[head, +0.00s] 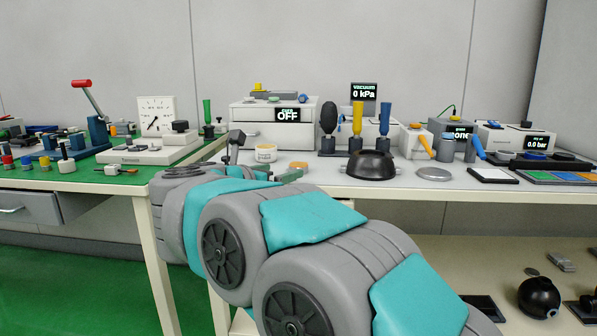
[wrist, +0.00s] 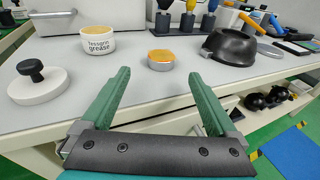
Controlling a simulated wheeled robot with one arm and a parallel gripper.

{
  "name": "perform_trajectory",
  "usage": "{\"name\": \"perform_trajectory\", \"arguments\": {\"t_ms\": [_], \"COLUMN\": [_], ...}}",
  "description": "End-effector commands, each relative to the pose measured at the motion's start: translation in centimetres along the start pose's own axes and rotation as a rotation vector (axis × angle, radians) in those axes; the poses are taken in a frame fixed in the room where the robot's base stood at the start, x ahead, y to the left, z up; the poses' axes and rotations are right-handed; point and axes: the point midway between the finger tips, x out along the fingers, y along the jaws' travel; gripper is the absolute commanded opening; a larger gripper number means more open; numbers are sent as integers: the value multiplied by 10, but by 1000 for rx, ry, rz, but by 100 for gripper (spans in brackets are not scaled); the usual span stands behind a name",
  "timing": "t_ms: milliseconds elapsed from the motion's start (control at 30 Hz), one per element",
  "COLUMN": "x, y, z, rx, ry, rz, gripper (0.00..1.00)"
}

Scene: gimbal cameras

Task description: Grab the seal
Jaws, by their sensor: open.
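I cannot tell for sure which thing is the seal. A small round metal tin-like piece with an orange-tan top (wrist: 160,61) sits on the white bench, just beyond and between my fingertips in the wrist view. In the head view an orange-tan top (head: 298,165) shows just past my gripper. My gripper (wrist: 158,78) is open and empty, its two green fingers spread at the bench's front edge. In the head view my arm hides most of the gripper (head: 287,175).
A white grease jar (wrist: 98,40) stands left of the metal piece, and a white disc with a black knob (wrist: 38,86) lies further left. A black bowl (wrist: 231,45) is at right. Upright tools on stands (wrist: 186,22) are behind. The bench front between is clear.

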Motion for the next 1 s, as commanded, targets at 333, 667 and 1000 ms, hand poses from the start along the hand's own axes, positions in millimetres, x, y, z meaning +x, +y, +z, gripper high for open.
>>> {"name": "perform_trajectory", "arguments": {"t_ms": [333, 667, 1000], "x": [40, 70, 69], "y": [-3, -3, -2], "z": [2, 2, 2], "rx": [-4, -6, -5], "ry": [-1, -1, -1], "rz": [-2, 3, 4], "gripper": [94, 94, 77]}}
